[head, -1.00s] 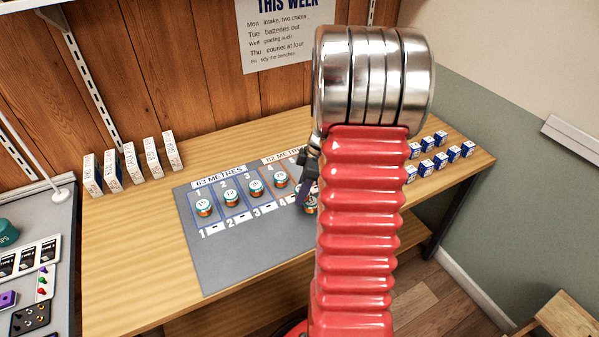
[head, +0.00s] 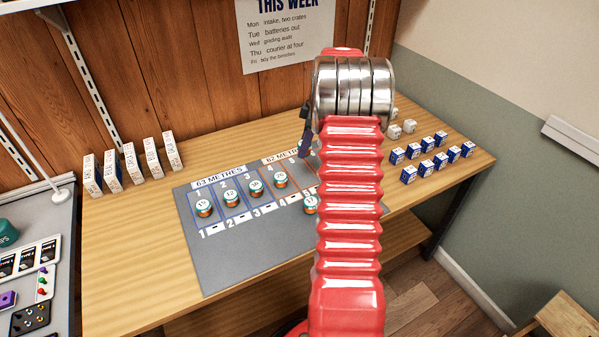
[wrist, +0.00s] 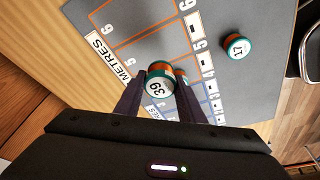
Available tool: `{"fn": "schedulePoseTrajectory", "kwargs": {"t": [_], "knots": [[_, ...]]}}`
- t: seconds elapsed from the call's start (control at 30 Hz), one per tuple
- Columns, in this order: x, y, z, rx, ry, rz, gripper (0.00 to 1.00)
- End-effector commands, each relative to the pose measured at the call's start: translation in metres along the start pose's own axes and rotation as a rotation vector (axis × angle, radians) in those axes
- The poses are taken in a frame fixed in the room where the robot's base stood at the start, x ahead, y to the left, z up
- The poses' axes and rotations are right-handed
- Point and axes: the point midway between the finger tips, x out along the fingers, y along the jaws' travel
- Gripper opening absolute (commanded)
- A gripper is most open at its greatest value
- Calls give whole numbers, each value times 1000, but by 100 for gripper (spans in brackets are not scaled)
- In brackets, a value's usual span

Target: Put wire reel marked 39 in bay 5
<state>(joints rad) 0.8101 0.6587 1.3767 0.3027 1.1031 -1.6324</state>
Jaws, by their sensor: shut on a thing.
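The wire reel marked 39 (wrist: 160,82), orange and teal with a white top, is between the fingers of my gripper (wrist: 158,92) in the wrist view. My gripper is shut on it, over the grey mat (head: 225,262). In the head view my gripper (head: 306,143) is partly hidden by my arm and the reel is hidden. The mat's bays are numbered. Bay 5 (wrist: 135,62) has orange lines; what I see of it is bare, but my gripper and reel cover part of the view.
Bays 1 to 4 each hold a reel, the first marked 15 (head: 204,207). A reel marked 17 (wrist: 237,46) stands on the mat in front of the number labels. White boxes (head: 131,165) stand at the back left. Small blue boxes (head: 427,165) stand at the right.

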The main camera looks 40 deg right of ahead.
Motion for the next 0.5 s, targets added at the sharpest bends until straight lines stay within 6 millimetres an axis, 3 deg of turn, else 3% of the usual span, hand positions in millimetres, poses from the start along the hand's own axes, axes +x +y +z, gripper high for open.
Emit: {"fn": "schedulePoseTrajectory", "kwargs": {"t": [0.5], "knots": [[8, -4, 2, 6, 0, -1, 14]]}}
